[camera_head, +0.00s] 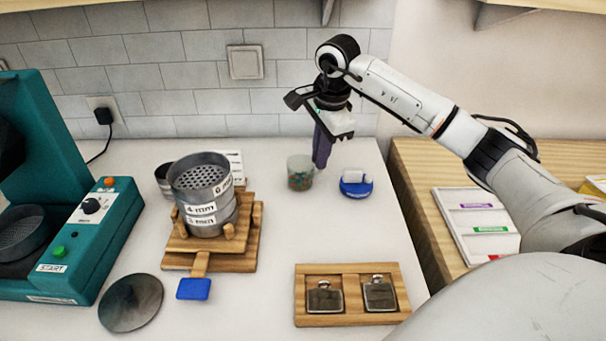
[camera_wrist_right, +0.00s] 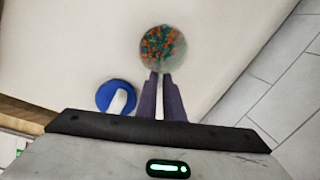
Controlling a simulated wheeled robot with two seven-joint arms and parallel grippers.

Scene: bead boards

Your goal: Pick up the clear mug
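The clear mug (camera_head: 300,173) stands upright on the white worktop with orange and teal beads inside. In the right wrist view the mug (camera_wrist_right: 162,47) lies just beyond my fingertips. My right gripper (camera_head: 319,165) points down close beside the mug's right side, its purple fingers near the rim height. In the right wrist view the right gripper's fingers (camera_wrist_right: 160,76) are close together with a narrow gap between them. I cannot tell whether they touch the mug or have a handle between them. My left gripper is not in view.
A blue round holder with a white piece (camera_head: 356,184) stands just right of the mug. A sieve stack (camera_head: 202,190) on a wooden stand is to the left. A wooden tray (camera_head: 350,312) with two flasks lies in front. The worktop between is clear.

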